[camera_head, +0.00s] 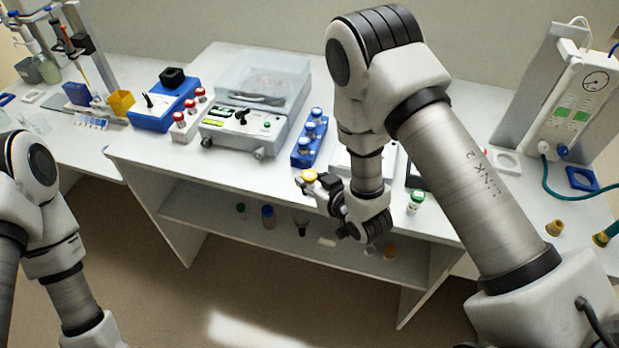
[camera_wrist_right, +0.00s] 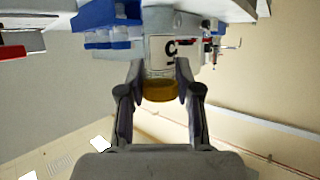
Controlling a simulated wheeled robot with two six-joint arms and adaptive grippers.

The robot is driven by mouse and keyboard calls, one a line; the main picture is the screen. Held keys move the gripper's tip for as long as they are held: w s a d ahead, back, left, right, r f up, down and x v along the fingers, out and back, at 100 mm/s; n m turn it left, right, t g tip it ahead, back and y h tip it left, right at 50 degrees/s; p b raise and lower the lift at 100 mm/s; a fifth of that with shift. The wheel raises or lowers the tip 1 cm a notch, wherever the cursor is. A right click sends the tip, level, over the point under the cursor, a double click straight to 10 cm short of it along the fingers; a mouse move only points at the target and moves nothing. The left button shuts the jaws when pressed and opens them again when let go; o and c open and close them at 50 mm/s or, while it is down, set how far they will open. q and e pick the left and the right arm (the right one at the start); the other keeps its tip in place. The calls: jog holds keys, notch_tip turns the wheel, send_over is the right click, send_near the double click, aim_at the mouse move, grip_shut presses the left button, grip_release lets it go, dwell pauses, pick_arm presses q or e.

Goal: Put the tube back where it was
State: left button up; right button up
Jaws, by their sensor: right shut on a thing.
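The blue rack (camera_head: 301,158) with blue-capped tubes is on the bench behind the gripper, apart from the held tube.
A centrifuge-like machine (camera_head: 257,130) stands left of the blue rack. A green-capped vial (camera_head: 416,203) stands right of my right gripper. A lower shelf (camera_head: 221,213) holds several small items. A gauge unit (camera_head: 567,110) with a hose is at the right.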

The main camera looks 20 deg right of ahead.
jog(key=w, duration=0.2)
jog(key=w+d, duration=0.1)
jog(key=w+d+f, duration=0.1)
jog(key=w, duration=0.1)
jog(key=shift+w+b, duration=0.35)
notch_tip(320, 180, down, 3)
jog(key=shift+s+a+f+b, duration=0.1)
jog(key=shift+a+f+b, duration=0.1)
jog(key=shift+b, duration=1)
jog(key=shift+r, duration=0.1)
jog(key=shift+d, duration=0.1)
jog(key=o, duration=1.1)
